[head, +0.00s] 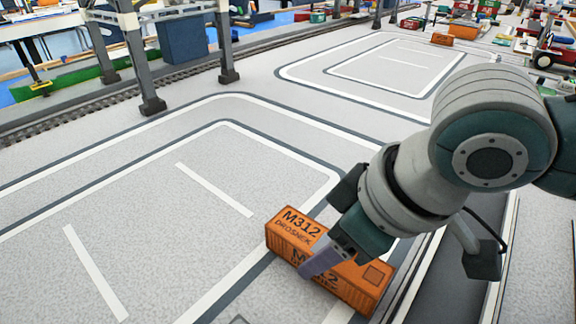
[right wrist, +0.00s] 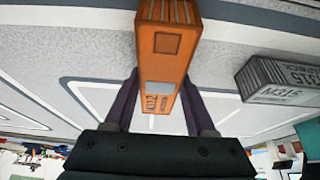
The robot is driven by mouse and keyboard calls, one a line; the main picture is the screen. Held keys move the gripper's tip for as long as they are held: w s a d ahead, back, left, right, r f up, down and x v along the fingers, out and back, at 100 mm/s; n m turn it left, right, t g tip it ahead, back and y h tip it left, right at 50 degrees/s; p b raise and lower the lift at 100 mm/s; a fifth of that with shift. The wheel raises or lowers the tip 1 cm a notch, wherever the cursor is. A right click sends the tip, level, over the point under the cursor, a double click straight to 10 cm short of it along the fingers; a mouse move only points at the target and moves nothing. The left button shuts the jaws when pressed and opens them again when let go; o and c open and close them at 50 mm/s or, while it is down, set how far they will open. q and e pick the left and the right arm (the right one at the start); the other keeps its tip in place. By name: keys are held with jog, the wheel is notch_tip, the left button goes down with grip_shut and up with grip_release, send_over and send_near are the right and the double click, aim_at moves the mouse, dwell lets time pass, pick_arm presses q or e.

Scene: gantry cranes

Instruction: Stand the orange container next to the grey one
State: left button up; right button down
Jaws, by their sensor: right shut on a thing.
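The orange container (head: 293,222), marked M312, is at the lower middle of the head view. My right gripper (head: 325,258) is shut across its middle, with one finger on the near side and the other hidden behind it. In the right wrist view, the orange container (right wrist: 165,45) sits between the two fingers of my right gripper (right wrist: 160,78). I cannot tell whether it touches the ground. My left gripper is not in view.
Crane legs (head: 140,60) stand on the ground at the upper left, beside a rail track (head: 70,112). A dark blue container (head: 183,40) stands behind them. The marked ground (head: 150,210) left of the orange container is clear. A small orange block (head: 442,39) lies far back.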

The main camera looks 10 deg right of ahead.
jog(key=shift+f, duration=0.2)
jog(key=shift+c, duration=1.1)
grip_release()
jog(key=shift+r, duration=0.1)
